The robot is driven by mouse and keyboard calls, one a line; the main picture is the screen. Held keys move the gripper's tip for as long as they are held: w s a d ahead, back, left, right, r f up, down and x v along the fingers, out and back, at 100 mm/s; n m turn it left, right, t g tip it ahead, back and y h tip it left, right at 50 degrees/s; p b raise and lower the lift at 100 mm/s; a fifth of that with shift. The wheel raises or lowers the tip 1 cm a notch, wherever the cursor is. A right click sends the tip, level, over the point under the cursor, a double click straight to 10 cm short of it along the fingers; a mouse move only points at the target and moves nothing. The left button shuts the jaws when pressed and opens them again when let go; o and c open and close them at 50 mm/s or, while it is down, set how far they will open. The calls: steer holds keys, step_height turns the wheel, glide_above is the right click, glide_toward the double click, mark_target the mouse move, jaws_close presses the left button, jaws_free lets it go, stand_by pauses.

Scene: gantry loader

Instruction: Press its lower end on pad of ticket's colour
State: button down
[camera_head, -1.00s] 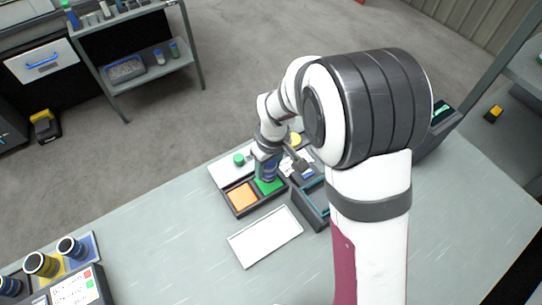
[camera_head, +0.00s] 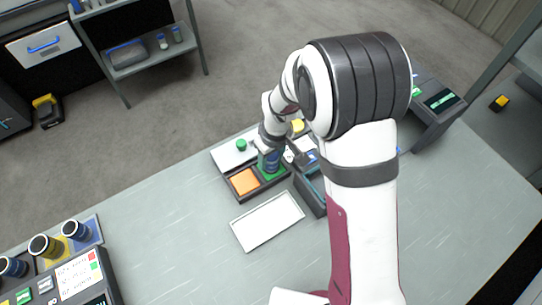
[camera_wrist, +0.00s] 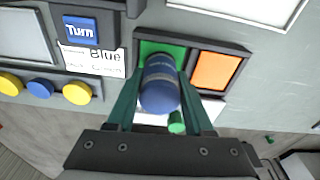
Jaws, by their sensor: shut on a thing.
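My gripper (camera_wrist: 160,98) is shut on a dark blue cylinder (camera_wrist: 160,80) with a pale band. In the head view the gripper (camera_head: 269,150) holds the cylinder (camera_head: 269,163) roughly upright over the green pad (camera_head: 272,174). In the wrist view the cylinder hides much of the green pad (camera_wrist: 149,47); I cannot tell whether its lower end touches. The orange pad (camera_wrist: 216,71) is beside the green one in the same dark tray (camera_wrist: 245,52). A white ticket (camera_wrist: 108,62) reads "Blue" beside a blue "Turn" tile (camera_wrist: 81,31).
A white board (camera_head: 267,221) lies in front of the tray. A green knob (camera_head: 241,145) stands behind. Dark cylinders (camera_head: 76,230) and a panel (camera_head: 80,278) are at the left. The left middle of the table is clear.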

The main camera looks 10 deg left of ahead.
stand_by(0.5)
steer(key=shift+r, duration=2.95)
